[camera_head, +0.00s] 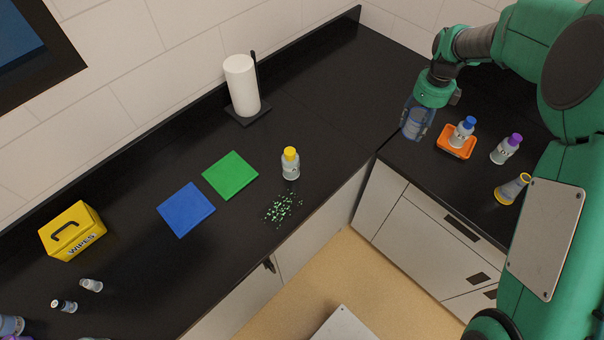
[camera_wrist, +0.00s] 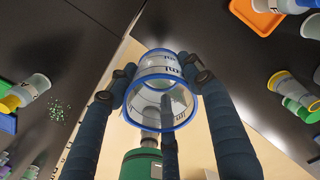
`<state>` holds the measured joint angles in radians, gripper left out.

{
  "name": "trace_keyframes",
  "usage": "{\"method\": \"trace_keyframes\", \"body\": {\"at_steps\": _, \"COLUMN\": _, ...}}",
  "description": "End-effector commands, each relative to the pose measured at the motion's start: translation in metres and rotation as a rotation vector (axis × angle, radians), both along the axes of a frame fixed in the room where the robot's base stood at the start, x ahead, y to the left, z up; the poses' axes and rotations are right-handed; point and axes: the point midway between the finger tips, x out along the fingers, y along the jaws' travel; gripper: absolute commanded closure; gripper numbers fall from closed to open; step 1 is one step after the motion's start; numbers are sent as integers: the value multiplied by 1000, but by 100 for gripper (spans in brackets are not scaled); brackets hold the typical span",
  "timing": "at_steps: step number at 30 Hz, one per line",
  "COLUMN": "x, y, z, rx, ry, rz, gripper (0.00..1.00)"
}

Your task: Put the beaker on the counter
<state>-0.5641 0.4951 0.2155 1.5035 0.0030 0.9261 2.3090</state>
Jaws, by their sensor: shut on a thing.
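The clear beaker (camera_head: 416,122) with graduation marks is held in my gripper (camera_head: 414,132) near the inner corner where the two black counters meet. In the wrist view the beaker (camera_wrist: 170,92) shows its blue rim and bluish glass, with the fingers of my gripper (camera_wrist: 158,88) closed around its sides. The black counter (camera_head: 330,75) runs along the wall, and another counter section (camera_head: 455,180) lies at right. The beaker appears above the counter surface near the corner; I cannot tell the exact gap beneath it.
An orange tray (camera_head: 443,147) holds a blue-capped bottle (camera_head: 463,131). A purple-capped bottle (camera_head: 506,149) and a yellow-rimmed flask (camera_head: 512,189) stand nearby. A yellow-capped bottle (camera_head: 290,163) stands beside green spilled bits (camera_head: 283,208). A paper towel roll (camera_head: 242,85) stands behind. Green (camera_head: 230,175) and blue (camera_head: 186,209) squares lie left.

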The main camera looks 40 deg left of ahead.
Motion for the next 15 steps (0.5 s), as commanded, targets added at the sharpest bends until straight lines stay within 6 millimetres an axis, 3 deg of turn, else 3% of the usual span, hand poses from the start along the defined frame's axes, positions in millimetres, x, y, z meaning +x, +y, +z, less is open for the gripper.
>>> {"method": "trace_keyframes", "body": {"at_steps": 3, "x": -25, "y": 42, "z": 0, "rx": 0, "ry": 0, "rz": 67, "gripper": 69}}
{"method": "trace_keyframes", "body": {"at_steps": 15, "x": -119, "y": 164, "z": 0, "rx": 1, "ry": -1, "rz": 283, "gripper": 69}}
